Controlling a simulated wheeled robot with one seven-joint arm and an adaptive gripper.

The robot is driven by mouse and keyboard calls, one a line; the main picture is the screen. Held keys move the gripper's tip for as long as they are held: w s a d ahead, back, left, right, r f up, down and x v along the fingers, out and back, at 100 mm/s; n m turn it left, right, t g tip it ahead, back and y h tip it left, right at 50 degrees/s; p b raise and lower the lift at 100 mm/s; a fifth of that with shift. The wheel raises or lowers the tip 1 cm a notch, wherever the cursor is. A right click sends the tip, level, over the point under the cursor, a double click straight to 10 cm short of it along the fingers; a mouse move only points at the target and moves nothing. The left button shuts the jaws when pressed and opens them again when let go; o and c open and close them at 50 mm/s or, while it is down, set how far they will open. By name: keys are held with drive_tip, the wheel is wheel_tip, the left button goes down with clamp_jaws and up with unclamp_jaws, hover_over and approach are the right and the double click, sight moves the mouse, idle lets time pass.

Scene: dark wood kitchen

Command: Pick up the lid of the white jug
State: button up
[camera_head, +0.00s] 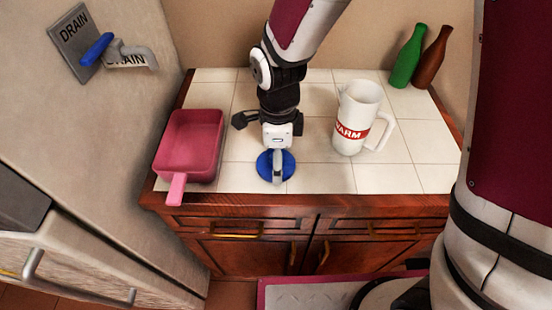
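The white jug (356,118) stands upright at the middle right of the tiled counter. It has a handle on its right side and a red band with white lettering. A round blue lid (263,167) lies on the counter near the front edge, left of the jug and apart from it. My gripper (277,152) points down right over the lid, its lower end overlapping the lid in the picture. A pale upright piece shows at the lid's middle; I cannot tell whether it is a handle or a finger. Whether the fingers grip anything is hidden.
A pink square pan (194,135) sits at the counter's left, its handle over the front edge. A green bottle (406,62) and a brown bottle (431,62) stand at the back right. Bare tiles (325,178) lie between lid and jug.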

drive_tip(key=shift+r, duration=0.4)
drive_tip(key=r, duration=0.3)
drive_tip(key=shift+s+d, duration=0.15)
drive_tip(key=shift+s, duration=0.15)
drive_tip(key=s+d, duration=0.1)
drive_tip(key=s, duration=0.2)
drive_tip(key=s+d+p, duration=0.1)
drive_tip(key=s+d, duration=0.1)
drive_tip(key=s, duration=0.1)
drive_tip(key=s+d+r, duration=0.1)
drive_tip(key=s, duration=0.2)
drive_tip(key=shift+d, duration=0.4)
drive_tip(key=shift+s+p, duration=0.1)
drive_tip(key=shift+p, duration=0.85)
drive_tip(key=shift+s+r+p, duration=0.1)
drive_tip(key=shift+s+p, duration=0.05)
drive_tip(key=shift+p, duration=0.75)
